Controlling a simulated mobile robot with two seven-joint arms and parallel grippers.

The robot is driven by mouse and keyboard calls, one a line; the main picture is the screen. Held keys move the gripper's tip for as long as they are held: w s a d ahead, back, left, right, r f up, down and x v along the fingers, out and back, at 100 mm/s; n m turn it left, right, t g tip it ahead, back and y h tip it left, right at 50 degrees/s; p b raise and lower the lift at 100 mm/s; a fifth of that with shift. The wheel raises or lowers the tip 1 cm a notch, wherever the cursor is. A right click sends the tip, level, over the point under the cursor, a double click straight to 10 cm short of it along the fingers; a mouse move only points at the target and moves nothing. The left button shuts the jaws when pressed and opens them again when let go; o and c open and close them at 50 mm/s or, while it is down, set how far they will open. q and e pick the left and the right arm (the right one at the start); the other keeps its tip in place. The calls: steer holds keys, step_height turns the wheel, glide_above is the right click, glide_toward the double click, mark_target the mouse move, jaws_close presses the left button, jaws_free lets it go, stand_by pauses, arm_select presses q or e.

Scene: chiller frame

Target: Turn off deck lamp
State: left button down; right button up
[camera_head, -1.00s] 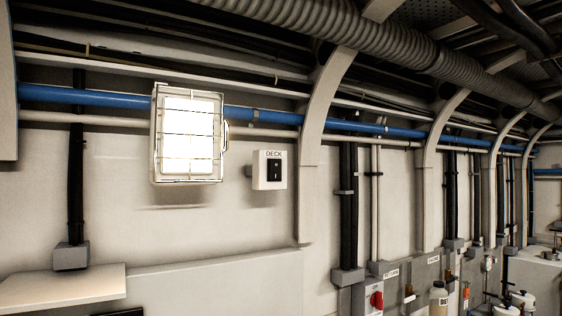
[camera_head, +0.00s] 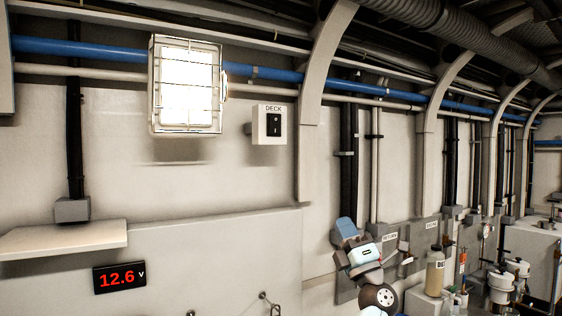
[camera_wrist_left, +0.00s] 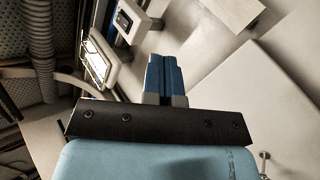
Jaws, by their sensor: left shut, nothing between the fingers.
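The deck lamp (camera_head: 187,85) is a caged rectangular light on the wall, glowing bright white. To its right is a white switch box (camera_head: 260,125) labelled DECK, with a black rocker switch (camera_head: 273,125). My left gripper (camera_head: 346,228) is below and to the right of the box, apart from it, with blue fingers. In the left wrist view its fingers (camera_wrist_left: 165,75) are together and empty. That view also shows the lamp (camera_wrist_left: 98,58) and the switch box (camera_wrist_left: 133,25) beyond the fingers, at upper left. My right gripper is not in view.
A white shelf (camera_head: 62,238) and a red 12.6 V display (camera_head: 120,277) are at lower left. A blue pipe (camera_head: 110,52) runs along the wall. Grey boxes, a bottle (camera_head: 435,272) and white canisters (camera_head: 500,287) stand at lower right. The wall below the switch is clear.

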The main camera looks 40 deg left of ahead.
arm_select(q)
steer(key=s+a+r+n+g+h+b, duration=0.1)
steer(key=s+a+r+n+g+h, duration=0.15)
steer(key=r+n+g, duration=0.4)
steer(key=s+a+r+n+g+h+b, duration=0.1)
steer(key=s+a+r+n+g+h, duration=0.2)
steer(key=r+n, duration=0.65)
steer(key=s+d+r+t+h+b, duration=0.1)
steer(key=s+d+r+t+h, duration=0.1)
steer(key=r+h, duration=0.2)
steer(key=s+d+r+t+h, duration=0.1)
steer(key=r+h, duration=0.3)
steer(key=r, duration=0.5)
steer(key=shift+s+d+r+t+b, duration=0.3)
steer(key=shift+s+d+t+b, duration=0.05)
steer(key=shift+s+d, duration=0.55)
steer(key=shift+w+a, duration=0.1)
steer(key=p, duration=0.2)
glide_toward(275, 119)
step_height(275, 119, down, 3)
steer(key=a, duration=0.3)
steer(key=shift+w+a+p, duration=0.3)
steer(key=shift+w+a, duration=0.4)
steer(key=shift+a, duration=0.25)
steer(key=shift+w+a, duration=0.2)
steer(key=shift+a, duration=0.5)
